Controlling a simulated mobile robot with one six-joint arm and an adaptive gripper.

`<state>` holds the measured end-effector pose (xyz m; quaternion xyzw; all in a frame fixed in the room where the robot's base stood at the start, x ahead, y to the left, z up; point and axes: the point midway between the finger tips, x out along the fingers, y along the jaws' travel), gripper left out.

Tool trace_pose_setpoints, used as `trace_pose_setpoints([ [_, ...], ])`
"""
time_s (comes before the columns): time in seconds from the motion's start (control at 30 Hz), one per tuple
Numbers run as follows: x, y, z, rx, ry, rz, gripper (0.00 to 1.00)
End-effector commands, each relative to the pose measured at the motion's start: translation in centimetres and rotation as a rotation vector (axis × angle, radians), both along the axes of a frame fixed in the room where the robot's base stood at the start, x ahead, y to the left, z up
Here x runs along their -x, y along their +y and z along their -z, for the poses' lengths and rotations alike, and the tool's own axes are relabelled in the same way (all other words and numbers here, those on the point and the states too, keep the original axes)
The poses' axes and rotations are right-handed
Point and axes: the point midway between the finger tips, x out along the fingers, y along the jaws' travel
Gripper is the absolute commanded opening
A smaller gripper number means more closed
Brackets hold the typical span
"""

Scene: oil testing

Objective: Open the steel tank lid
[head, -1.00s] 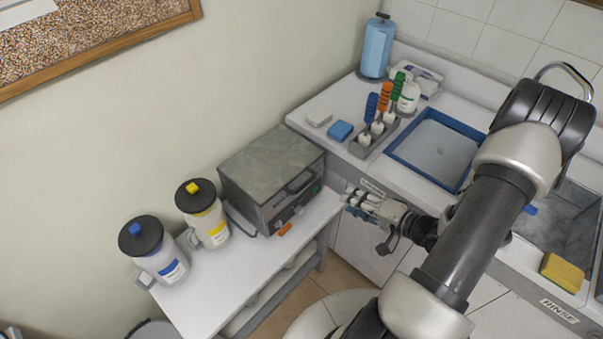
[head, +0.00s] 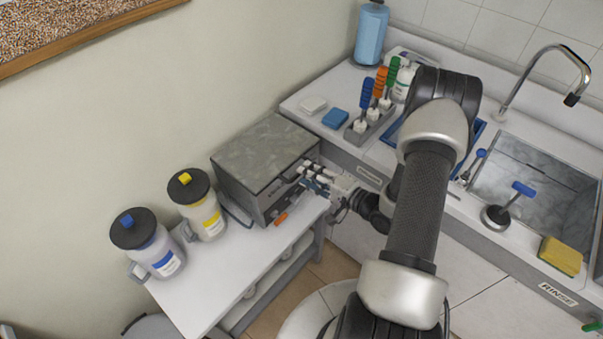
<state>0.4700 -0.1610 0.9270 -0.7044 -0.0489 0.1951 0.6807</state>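The steel tank (head: 238,192) is a grey metal box on the small white table, against the wall. Its flat, mottled grey lid (head: 264,152) lies level on top and looks closed. A dark handle runs along the tank's front edge, partly hidden by my gripper. My gripper (head: 306,177) is at the front right of the tank, its fingertips pointing left at the handle. I cannot tell whether the fingers touch the handle or how far apart they are.
A yellow-labelled jug (head: 202,207) and a blue-labelled jug (head: 147,243) stand left of the tank. An orange item (head: 281,219) is at the tank's front base.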

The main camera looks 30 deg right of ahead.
Motion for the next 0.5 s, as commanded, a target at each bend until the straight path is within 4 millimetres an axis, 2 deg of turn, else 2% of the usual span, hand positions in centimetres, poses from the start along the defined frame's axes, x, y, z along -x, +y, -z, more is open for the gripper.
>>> trace_pose_setpoints([
  [0.1,-1.7,0.7,0.5,0.001,0.0,-0.003,0.31],
  [0.2,-2.6,1.0,0.7,0.001,0.001,-0.001,0.31],
  [0.5,-3.3,1.2,0.7,0.0,0.0,0.001,0.31],
])
